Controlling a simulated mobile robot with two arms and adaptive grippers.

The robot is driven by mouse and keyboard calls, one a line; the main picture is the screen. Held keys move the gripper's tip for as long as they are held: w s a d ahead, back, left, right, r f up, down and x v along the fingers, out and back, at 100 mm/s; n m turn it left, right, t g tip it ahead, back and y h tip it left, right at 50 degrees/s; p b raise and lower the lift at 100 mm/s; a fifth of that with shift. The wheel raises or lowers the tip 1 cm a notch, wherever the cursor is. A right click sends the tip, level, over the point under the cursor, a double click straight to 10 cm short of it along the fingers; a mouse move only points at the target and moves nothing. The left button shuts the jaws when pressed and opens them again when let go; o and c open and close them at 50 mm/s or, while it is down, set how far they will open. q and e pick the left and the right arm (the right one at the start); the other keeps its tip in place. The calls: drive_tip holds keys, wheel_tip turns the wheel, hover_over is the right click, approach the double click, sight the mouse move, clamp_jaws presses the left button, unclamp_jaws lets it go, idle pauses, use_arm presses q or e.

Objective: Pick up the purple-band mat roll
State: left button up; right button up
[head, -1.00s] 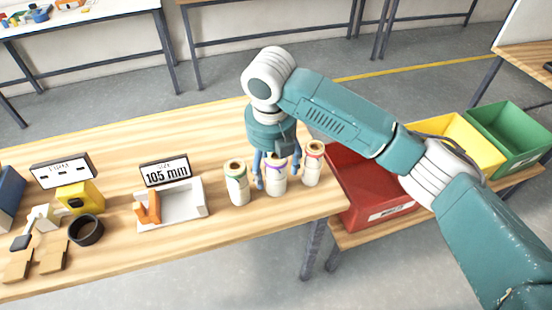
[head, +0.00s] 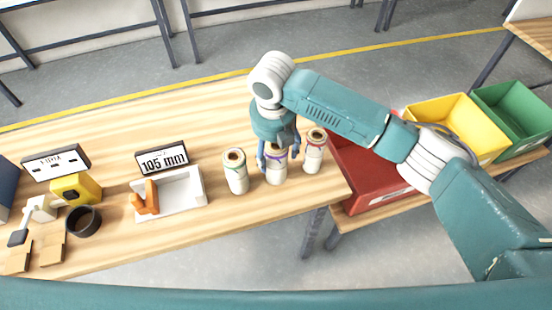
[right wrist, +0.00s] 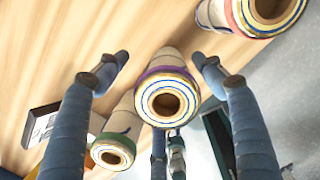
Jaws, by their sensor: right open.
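The purple-band mat roll (head: 276,175) stands upright on the wooden table, in the middle of a row of three rolls. My right gripper (head: 279,157) is above and around it, with fingers on either side of its upper part. In the right wrist view the purple-band roll (right wrist: 164,112) shows its open end between the spread fingers (right wrist: 160,60), with visible gaps to both fingertips. The gripper is open. A green-band roll (head: 236,174) stands to its left and a red-band roll (head: 313,157) to its right. My left gripper is not in view.
A white tray (head: 185,190) with an orange piece and a "105 mm" sign (head: 162,160) stand left of the rolls. A red bin (head: 372,182), a yellow bin (head: 452,125) and a green bin (head: 512,115) stand on a lower bench at right. The table behind the rolls is clear.

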drive_tip(key=f, duration=0.2)
drive_tip(key=f+p, duration=0.1)
drive_tip(key=shift+s+d+f, duration=0.15)
drive_tip(key=shift+d+f, duration=0.05)
drive_tip(key=shift+d, duration=0.1)
drive_tip(key=shift+f, duration=0.25)
drive_tip(key=c, duration=1.1)
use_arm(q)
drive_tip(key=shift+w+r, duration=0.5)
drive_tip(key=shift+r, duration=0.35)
use_arm(e)
drive_tip(key=shift+c, duration=1)
drive_tip(key=shift+r, duration=0.1)
